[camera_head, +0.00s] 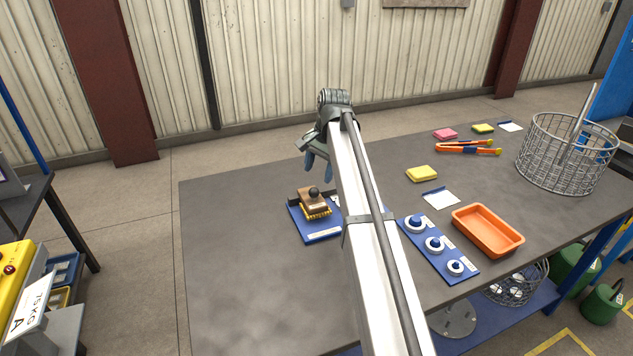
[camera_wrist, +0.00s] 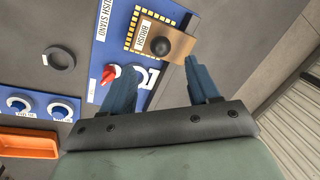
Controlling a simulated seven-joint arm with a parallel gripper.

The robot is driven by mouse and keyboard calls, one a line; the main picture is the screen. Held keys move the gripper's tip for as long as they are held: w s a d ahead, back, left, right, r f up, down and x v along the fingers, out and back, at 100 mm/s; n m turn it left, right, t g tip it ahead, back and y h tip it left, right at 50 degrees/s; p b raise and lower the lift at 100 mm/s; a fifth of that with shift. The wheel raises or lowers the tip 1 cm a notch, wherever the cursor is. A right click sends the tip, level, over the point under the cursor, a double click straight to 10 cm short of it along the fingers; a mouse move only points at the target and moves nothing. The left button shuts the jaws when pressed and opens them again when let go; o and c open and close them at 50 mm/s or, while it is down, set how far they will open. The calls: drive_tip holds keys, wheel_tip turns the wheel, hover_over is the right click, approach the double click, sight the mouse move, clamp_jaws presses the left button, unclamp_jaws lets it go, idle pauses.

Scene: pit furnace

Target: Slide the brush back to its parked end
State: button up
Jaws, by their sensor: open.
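The brush (camera_head: 313,200) is a wooden block with yellow bristles and a dark round knob on top. It sits on the blue brush stand (camera_head: 322,239), towards its back left part in the head view. The brush (camera_wrist: 145,33), its label and its knob also show in the wrist view, on the labelled blue stand (camera_wrist: 103,52). My gripper (camera_wrist: 158,66) is open and empty, with its blue fingers apart just short of the knob in that picture. In the head view my gripper (camera_head: 318,165) is above and behind the brush, partly hidden by my arm.
A red pointed piece (camera_wrist: 108,74) and white markings show on the stand beside one finger. A dark ring (camera_wrist: 58,59) lies nearby. A blue board with round knobs (camera_head: 434,246), an orange tray (camera_head: 488,231) and a wire basket (camera_head: 563,160) stand right. The table's left is clear.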

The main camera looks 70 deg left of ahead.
drive_tip(key=shift+w+d+r, duration=0.1)
drive_tip(key=shift+d+r, duration=0.05)
drive_tip(key=shift+r, duration=0.8)
drive_tip(key=shift+w+d+r, duration=0.1)
drive_tip(key=shift+d+r, duration=0.1)
drive_tip(key=shift+r, duration=0.8)
drive_tip(key=shift+w+d+r, duration=0.1)
drive_tip(key=shift+d+r, duration=0.05)
drive_tip(key=shift+r, duration=0.8)
